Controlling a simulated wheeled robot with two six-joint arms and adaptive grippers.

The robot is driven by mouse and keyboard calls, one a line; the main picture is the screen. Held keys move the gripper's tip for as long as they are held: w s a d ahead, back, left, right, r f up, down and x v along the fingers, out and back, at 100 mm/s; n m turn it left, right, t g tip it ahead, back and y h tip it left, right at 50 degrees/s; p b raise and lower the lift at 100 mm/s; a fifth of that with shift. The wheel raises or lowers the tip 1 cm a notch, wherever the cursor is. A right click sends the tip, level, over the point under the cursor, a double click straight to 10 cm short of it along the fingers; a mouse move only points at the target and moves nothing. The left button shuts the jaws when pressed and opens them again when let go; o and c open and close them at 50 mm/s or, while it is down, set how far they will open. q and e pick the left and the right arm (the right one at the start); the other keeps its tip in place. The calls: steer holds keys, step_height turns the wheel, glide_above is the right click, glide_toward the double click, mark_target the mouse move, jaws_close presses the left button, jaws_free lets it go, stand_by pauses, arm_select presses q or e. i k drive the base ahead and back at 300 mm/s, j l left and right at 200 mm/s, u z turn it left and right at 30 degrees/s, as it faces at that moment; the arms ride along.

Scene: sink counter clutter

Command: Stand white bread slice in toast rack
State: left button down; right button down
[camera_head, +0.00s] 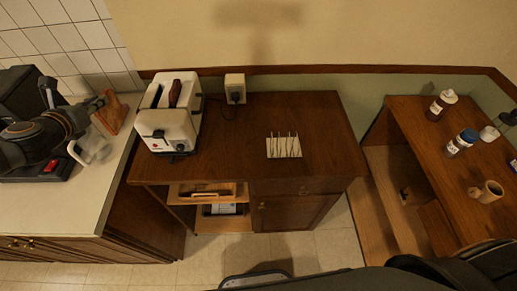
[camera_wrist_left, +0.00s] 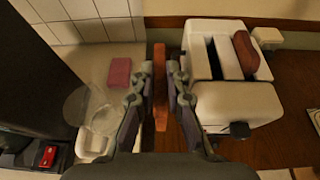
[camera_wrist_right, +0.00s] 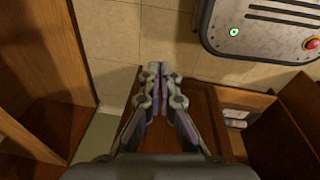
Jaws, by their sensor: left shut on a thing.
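My left gripper (camera_head: 103,103) is shut on a thin slice with a brown edge, taken as the white bread slice (camera_head: 117,115). It holds the slice above the pale counter, left of the toaster. In the left wrist view, the slice (camera_wrist_left: 160,85) stands edge-on between the fingertips (camera_wrist_left: 162,92), so its faces are hidden. The white wire toast rack (camera_head: 284,147) stands on the brown cabinet top, right of the toaster, and its slots look empty. My right gripper (camera_wrist_right: 158,78) has its fingers together with nothing visible between them, above the floor and cabinet front.
The white toaster (camera_head: 168,118) has one empty slot and a dark brown slice (camera_head: 175,92) in the other. A clear container (camera_head: 90,148) and a pink sponge (camera_wrist_left: 119,73) are on the counter. Bottles and a mug (camera_head: 487,192) stand on the right cabinet. The cabinet top around the rack is clear.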

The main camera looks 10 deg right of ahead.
mark_target(278, 148)
steer(key=l+u, duration=0.15)
steer(key=u, duration=0.3)
steer(key=k+l+u, duration=0.1)
steer(key=u, duration=0.35)
steer(key=k+l+u, duration=0.1)
steer(key=u, duration=0.35)
steer(key=k+l+z, duration=0.25)
steer(key=k, duration=0.15)
steer(key=z, duration=0.45)
steer(key=k+l+z, duration=0.1)
steer(key=z, duration=0.3)
steer(key=l+z, duration=0.2)
steer(key=z, duration=0.25)
steer(key=l+z, duration=0.1)
steer(key=z, duration=0.3)
steer(key=k+l, duration=0.05)
